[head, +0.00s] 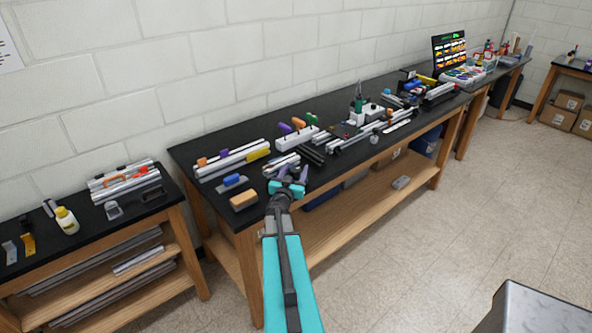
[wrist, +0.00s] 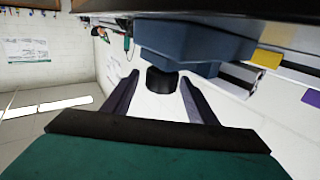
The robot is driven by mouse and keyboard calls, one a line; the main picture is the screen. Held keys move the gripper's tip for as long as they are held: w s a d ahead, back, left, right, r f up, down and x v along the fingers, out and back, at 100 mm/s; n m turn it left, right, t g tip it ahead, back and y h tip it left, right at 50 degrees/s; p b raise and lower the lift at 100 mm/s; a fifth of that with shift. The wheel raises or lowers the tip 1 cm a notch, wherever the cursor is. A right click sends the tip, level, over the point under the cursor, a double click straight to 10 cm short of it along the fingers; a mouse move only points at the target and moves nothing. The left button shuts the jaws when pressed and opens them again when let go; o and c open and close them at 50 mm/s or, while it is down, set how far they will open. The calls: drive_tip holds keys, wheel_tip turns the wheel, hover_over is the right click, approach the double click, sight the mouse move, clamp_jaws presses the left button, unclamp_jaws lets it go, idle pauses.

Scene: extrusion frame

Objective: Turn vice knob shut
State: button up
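The vice (wrist: 195,42) shows in the wrist view as a blue-grey block at the upper middle. Its dark round knob (wrist: 162,83) sticks out from the block towards my gripper. My gripper (wrist: 158,77) is open, with one dark finger on each side of the knob. The fingertips look level with the knob, with a gap on both sides; I see no clear contact. In the head view my gripper (head: 288,184) is at the front edge of the black workbench (head: 330,112), and it and the arm largely hide the knob.
A tan block (head: 243,200) and a blue-handled tool (head: 232,182) lie left of my gripper. Aluminium extrusions (head: 232,158) and colour-handled tools in a white holder (head: 296,138) stand behind. A lower bench (head: 85,225) is at left. The floor (head: 440,240) at right is clear.

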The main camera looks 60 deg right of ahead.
drive_tip(key=shift+a, duration=0.1)
drive_tip(key=p+v, duration=0.1)
drive_tip(key=v, duration=1.2)
drive_tip(key=shift+a+p, duration=0.2)
drive_tip(key=shift+p, duration=0.2)
idle(0.7)
drive_tip(key=shift+s+a+f, duration=0.1)
drive_tip(key=shift+s+a, duration=0.05)
idle(0.5)
